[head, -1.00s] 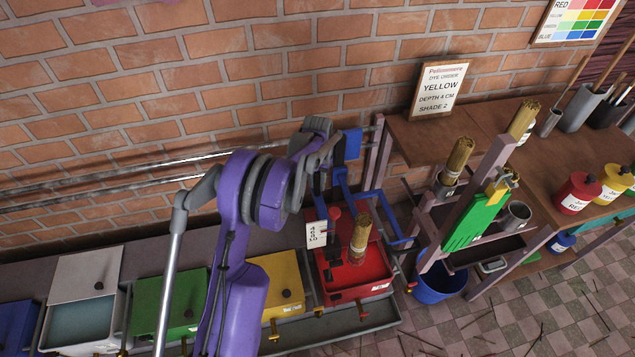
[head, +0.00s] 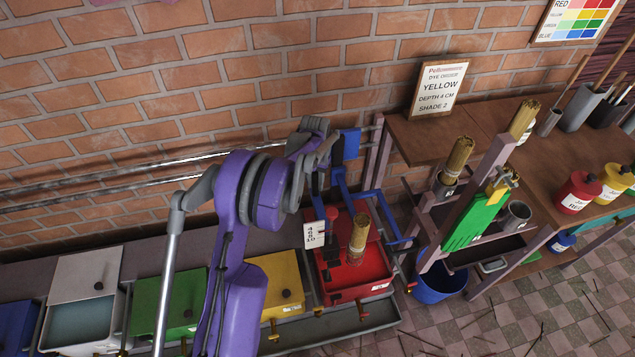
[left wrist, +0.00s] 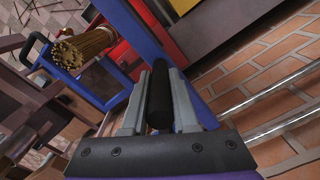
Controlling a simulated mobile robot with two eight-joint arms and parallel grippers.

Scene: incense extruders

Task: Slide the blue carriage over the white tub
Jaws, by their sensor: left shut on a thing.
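The blue carriage (head: 344,178) stands on the wall rails at the red tub (head: 372,277). A bundle of brown sticks (head: 358,236) hangs from it over that tub. My left gripper (head: 326,158) is at the carriage's upper left side. In the left wrist view, my left gripper (left wrist: 160,88) is shut on a black handle (left wrist: 160,100), with the blue carriage frame (left wrist: 135,35) just beyond. My right gripper is not in view.
Between the red and white tubs stand a yellow tub (head: 276,284) and a green tub (head: 170,305), both with closed lids. Two metal rails (head: 120,165) run along the brick wall. A rack with a green glove (head: 474,218) and a blue bucket (head: 438,284) are at right.

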